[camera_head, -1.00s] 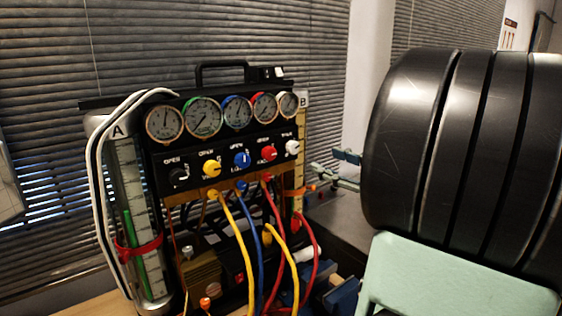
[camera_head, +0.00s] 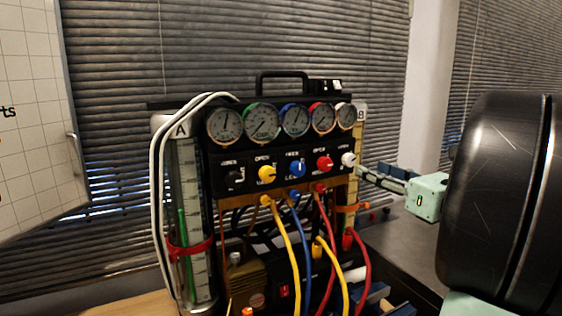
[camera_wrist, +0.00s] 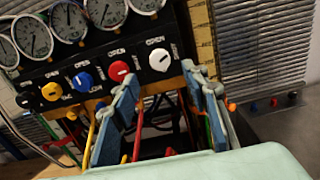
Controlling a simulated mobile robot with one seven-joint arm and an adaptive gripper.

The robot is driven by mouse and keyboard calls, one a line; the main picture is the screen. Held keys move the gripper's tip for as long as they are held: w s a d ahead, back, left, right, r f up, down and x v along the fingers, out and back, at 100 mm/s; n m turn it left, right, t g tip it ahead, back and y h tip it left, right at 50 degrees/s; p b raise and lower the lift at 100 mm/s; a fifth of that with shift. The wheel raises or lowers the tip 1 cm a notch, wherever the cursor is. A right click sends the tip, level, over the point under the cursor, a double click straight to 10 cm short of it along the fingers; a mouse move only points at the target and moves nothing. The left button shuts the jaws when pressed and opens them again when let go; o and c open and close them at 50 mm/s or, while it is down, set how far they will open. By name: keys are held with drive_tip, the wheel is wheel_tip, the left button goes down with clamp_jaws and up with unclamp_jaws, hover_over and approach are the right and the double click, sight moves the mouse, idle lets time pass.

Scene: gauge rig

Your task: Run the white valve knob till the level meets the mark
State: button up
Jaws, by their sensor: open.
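The white valve knob (camera_head: 348,159) is at the right end of the knob row on the black gauge panel. It also shows in the wrist view (camera_wrist: 160,60). My gripper (camera_wrist: 160,76) is open, its blue fingers reaching towards the panel below and either side of the white knob, apparently not touching it. In the head view my gripper (camera_head: 368,172) is just right of the panel. Tube A (camera_head: 190,200) at left holds a green column (camera_head: 184,235) rising above a red band (camera_head: 190,249). Scale B (camera_head: 358,180) at right carries an orange marker (camera_head: 352,208); I cannot make out its level.
Red (camera_head: 325,163), blue (camera_head: 297,168) and yellow (camera_head: 267,174) knobs sit left of the white one. Coloured hoses (camera_head: 290,250) hang in front of the panel. White tubes (camera_head: 158,170) loop down the left side.

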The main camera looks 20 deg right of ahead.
sight(352, 161)
drive_tip(key=w, duration=0.4)
drive_tip(key=w+a, duration=0.1)
drive_tip(key=w, duration=0.2)
drive_tip(key=shift+w, duration=0.1)
